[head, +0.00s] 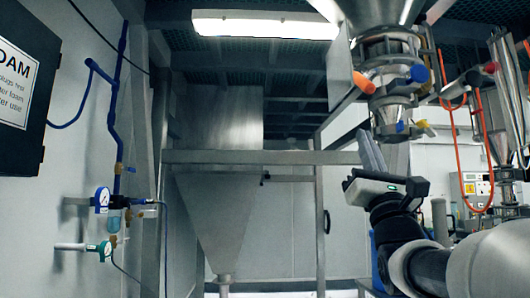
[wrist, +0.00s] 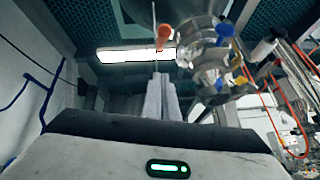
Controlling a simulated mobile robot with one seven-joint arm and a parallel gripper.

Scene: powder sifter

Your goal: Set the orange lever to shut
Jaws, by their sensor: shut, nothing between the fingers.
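The orange lever (head: 362,80) sticks out to the left from the steel sifter column (head: 390,55) hanging at the upper right. It points up and to the left, with a rounded end. In the wrist view the orange lever (wrist: 163,36) stands beyond and just above my fingertips. My gripper (head: 364,138) is below the lever, fingers pointing up, with a visible gap between them and it. The fingers also show in the wrist view (wrist: 158,80), shut together and empty. The lever's pivot is small and partly hidden by its own knob.
A blue knob (head: 418,73) sits right of the lever on the same column. A flat metal panel (head: 339,66) hangs close on the left. A steel hopper (head: 215,200) stands behind.

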